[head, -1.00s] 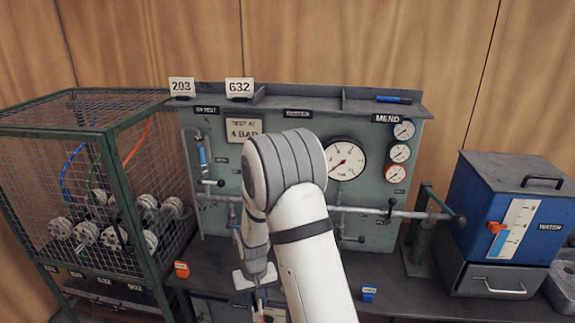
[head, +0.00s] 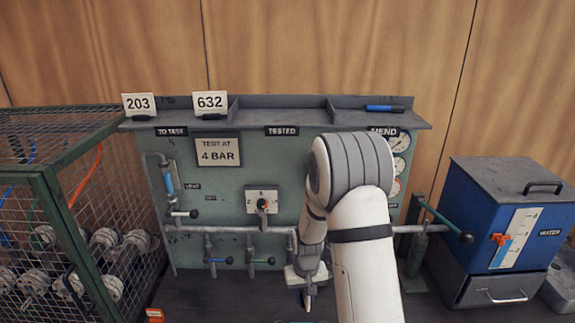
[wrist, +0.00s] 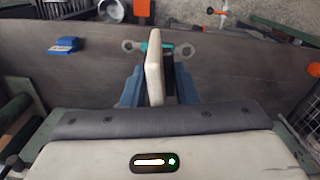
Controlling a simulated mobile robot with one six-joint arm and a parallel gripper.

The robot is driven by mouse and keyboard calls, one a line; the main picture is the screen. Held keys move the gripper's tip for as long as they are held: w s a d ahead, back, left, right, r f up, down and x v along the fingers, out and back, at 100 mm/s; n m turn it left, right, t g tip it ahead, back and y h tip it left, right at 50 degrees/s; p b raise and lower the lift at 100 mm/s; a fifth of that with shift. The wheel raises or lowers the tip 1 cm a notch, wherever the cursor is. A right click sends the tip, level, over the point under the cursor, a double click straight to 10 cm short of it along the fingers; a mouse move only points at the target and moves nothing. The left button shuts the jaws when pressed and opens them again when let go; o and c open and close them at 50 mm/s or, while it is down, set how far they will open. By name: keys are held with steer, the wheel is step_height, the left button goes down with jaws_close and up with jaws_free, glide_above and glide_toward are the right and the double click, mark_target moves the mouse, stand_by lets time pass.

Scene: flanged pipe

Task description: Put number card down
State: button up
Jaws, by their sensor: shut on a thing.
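My gripper (wrist: 150,88) is shut on a pale number card (wrist: 154,70), seen edge-on between the fingers in the wrist view; its number cannot be read. In the head view my gripper (head: 307,300) points down low in front of the panel, and the held card is not clear there. Card 203 (head: 138,104) and card 632 (head: 210,104) stand upright on the shelf (head: 285,102) on top of the panel, at its left part. Labels under the shelf read TO TEST (head: 172,131), TESTED (head: 282,131) and MEND, partly hidden by my arm.
A wire cage (head: 60,190) with flanged parts stands at the left. A blue water box (head: 510,220) stands at the right. A blue marker (head: 384,108) lies on the shelf's right part. The shelf's middle is bare. A blue block (wrist: 64,45) lies on the bench.

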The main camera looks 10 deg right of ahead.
steer(key=shift+w+a, duration=0.15)
steer(key=shift+a, duration=0.1)
